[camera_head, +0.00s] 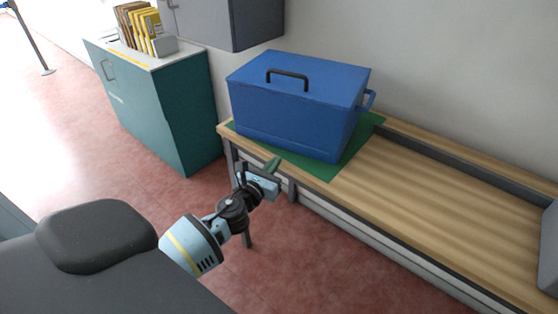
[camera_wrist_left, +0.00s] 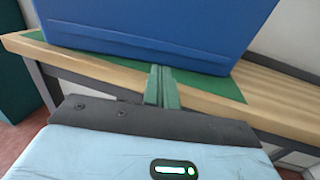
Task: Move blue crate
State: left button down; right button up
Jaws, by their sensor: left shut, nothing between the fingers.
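The blue crate (camera_head: 295,107) has a closed lid with a black handle on top and a blue handle on its right side. It stands upright on a green mat (camera_head: 342,163) at the left end of the wooden counter. My left gripper (camera_head: 273,166) is shut and empty in front of the counter's front edge, near the crate's lower front side and apart from it. In the left wrist view the green fingertips (camera_wrist_left: 161,86) are together, with the crate (camera_wrist_left: 160,30) beyond them. My right gripper is not in view.
The wooden counter (camera_head: 430,197) is clear to the right of the mat, up to a grey object (camera_head: 549,248) at the right edge. A teal cabinet (camera_head: 163,110) with yellow folders (camera_head: 146,30) on top stands to the left. A grey wall cabinet (camera_head: 232,22) hangs behind.

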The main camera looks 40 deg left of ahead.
pick_arm(q)
jog(key=s, duration=0.7)
jog(key=shift+s+d, duration=0.25)
jog(key=shift+s, duration=0.1)
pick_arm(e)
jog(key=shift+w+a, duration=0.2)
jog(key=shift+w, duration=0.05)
pick_arm(q)
jog(key=shift+f, duration=0.1)
